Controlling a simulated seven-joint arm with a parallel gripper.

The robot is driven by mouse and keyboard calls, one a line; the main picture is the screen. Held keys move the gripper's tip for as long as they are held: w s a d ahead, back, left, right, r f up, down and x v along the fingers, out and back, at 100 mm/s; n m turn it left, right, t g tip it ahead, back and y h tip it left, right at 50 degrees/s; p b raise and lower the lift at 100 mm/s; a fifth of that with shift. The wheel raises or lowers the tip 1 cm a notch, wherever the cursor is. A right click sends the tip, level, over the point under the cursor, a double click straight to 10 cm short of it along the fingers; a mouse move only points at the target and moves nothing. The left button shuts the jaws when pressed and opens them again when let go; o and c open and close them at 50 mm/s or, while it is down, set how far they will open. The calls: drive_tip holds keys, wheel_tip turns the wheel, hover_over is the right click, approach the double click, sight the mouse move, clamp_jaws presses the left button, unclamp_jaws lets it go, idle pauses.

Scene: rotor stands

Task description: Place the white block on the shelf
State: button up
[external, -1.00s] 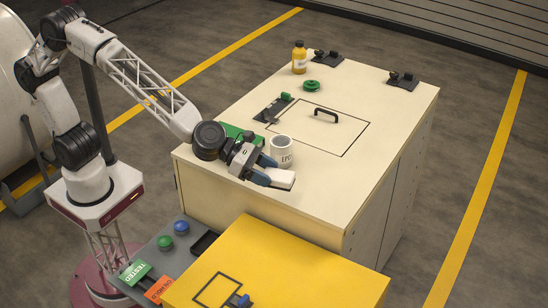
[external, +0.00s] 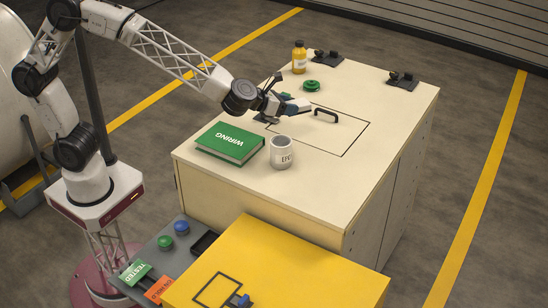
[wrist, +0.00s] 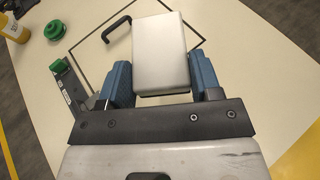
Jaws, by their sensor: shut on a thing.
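My gripper (external: 284,106) is shut on the white block (external: 302,103) and holds it above the far-left part of the cream cabinet top (external: 340,190), by the outlined square panel. In the wrist view the white block (wrist: 160,52) sits between the blue fingers of my gripper (wrist: 158,84), with its broad pale face toward the camera. I cannot make out a shelf in either view.
A green WIRING book (external: 229,144) and a white mug (external: 281,152) stand nearer the front. A black handle (external: 326,114) rises from the outlined panel. A green round knob (external: 311,85), an orange bottle (external: 299,57) and black fittings (external: 402,78) are farther back.

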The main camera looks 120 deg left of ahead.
drive_tip(key=s+a+n+g+y, duration=0.2)
drive_tip(key=s+a+n+g, duration=0.55)
drive_tip(key=s+a, duration=1.15)
drive_tip(key=shift+m, duration=0.45)
drive_tip(key=f, duration=0.3)
drive_tip(key=s+f, duration=0.1)
drive_tip(key=f, duration=0.6)
drive_tip(key=shift+s+d+f, duration=0.15)
drive_tip(key=shift+d, duration=0.15)
drive_tip(key=shift+f, duration=0.3)
drive_tip(key=w+a, duration=0.3)
drive_tip(key=w+a+f, duration=0.1)
drive_tip(key=w+a, duration=0.7)
drive_tip(key=shift+w+a+f, duration=0.1)
drive_tip(key=shift+a+f, duration=0.15)
drive_tip(key=shift+f, duration=0.1)
drive_tip(key=shift+f, duration=1.65)
